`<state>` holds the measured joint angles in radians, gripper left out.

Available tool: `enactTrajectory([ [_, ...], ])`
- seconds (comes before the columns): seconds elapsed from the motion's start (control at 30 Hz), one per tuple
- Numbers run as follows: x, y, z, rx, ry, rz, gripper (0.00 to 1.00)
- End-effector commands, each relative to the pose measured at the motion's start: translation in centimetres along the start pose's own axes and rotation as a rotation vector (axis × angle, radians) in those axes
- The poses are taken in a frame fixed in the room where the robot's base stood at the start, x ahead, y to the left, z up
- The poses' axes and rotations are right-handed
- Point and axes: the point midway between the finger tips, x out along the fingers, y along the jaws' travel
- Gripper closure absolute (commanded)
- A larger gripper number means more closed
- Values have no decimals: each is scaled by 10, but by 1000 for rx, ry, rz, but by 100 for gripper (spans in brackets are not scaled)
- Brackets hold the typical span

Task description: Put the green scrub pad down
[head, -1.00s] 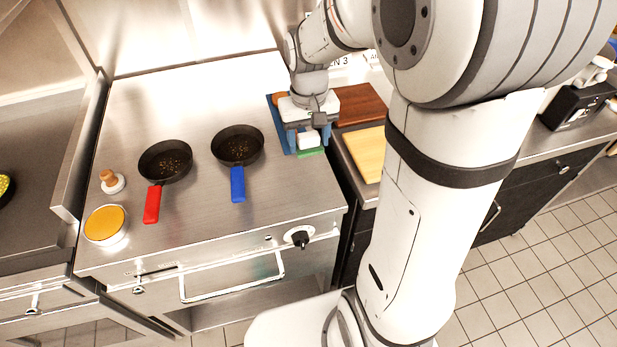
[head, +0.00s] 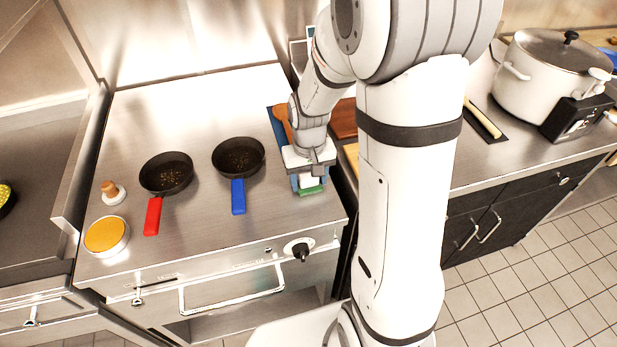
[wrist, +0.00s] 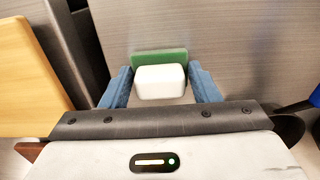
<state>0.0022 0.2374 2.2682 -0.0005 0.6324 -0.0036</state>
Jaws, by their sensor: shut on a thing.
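The green scrub pad (head: 311,191) has a white block-shaped grip on it. My gripper (wrist: 160,84) is shut on this white grip, with a blue finger on each side. In the wrist view the green pad (wrist: 158,57) shows as a strip beyond the white grip. In the head view the pad is over the front right part of the steel cooktop (head: 190,235), near its right edge. I cannot tell whether the pad touches the steel. The gripper hides part of the pad.
Left of my gripper are a pan with a blue handle (head: 238,197) and one with a red handle (head: 153,215). A blue mat (head: 273,128) with a brown wooden thing lies behind. Cutting boards lie to the right. The steel between the blue handle and my gripper is clear.

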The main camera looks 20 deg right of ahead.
Motion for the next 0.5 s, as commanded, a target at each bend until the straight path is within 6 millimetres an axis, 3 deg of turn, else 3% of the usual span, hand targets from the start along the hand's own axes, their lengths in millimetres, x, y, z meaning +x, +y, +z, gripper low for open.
enactTrajectory([
  [0.03,3,0,0,0,0,0,66],
  [0.07,3,0,0,0,0,0,44],
  [0.1,2,0,0,0,0,0,40],
  [0.3,2,0,0,1,0,0,24],
  [0.5,2,0,0,1,0,0,23],
])
